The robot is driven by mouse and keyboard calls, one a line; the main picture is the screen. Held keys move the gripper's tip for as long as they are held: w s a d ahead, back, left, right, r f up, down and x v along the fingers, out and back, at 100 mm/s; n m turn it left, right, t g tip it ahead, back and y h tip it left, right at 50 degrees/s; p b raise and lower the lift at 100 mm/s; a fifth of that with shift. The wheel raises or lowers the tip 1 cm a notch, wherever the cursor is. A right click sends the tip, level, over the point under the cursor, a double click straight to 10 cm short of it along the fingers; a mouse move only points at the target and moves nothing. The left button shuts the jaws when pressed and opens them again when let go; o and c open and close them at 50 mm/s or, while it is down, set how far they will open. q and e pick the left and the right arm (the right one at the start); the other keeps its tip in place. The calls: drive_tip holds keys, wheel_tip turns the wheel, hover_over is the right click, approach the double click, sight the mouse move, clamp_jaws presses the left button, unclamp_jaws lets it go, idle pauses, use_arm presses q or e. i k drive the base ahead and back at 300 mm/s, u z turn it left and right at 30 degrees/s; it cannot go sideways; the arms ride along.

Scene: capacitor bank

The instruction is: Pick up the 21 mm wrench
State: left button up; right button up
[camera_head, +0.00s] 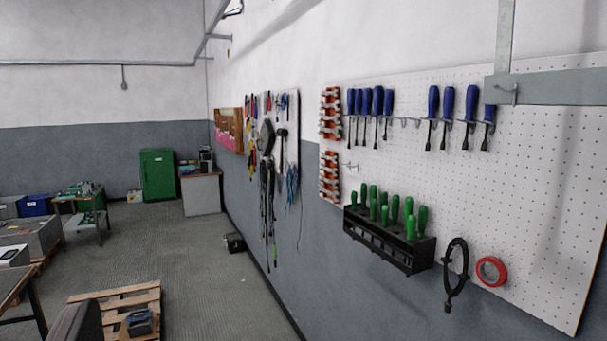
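Two orange racks hang on the white pegboard (545,190), one above the other, at its left edge. The upper rack (330,113) and the lower rack (329,177) hold several silver wrenches lying crosswise. The wrenches are small here and no size marks can be read, so I cannot tell which one is the 21 mm wrench. Neither of my grippers is in view.
Blue-handled screwdrivers (372,103) hang right of the racks. A black holder (385,240) with green-handled tools juts out below. Red tape (491,271) hangs lower right. A wooden pallet (118,300) lies at lower left. The grey floor (200,262) along the wall is mostly clear.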

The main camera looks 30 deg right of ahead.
sight(333, 183)
drive_tip(key=u, duration=1.35)
drive_tip(key=i, duration=1.3)
drive_tip(key=z, duration=3.1)
drive_tip(key=i, duration=0.5)
drive_tip(key=u, duration=0.05)
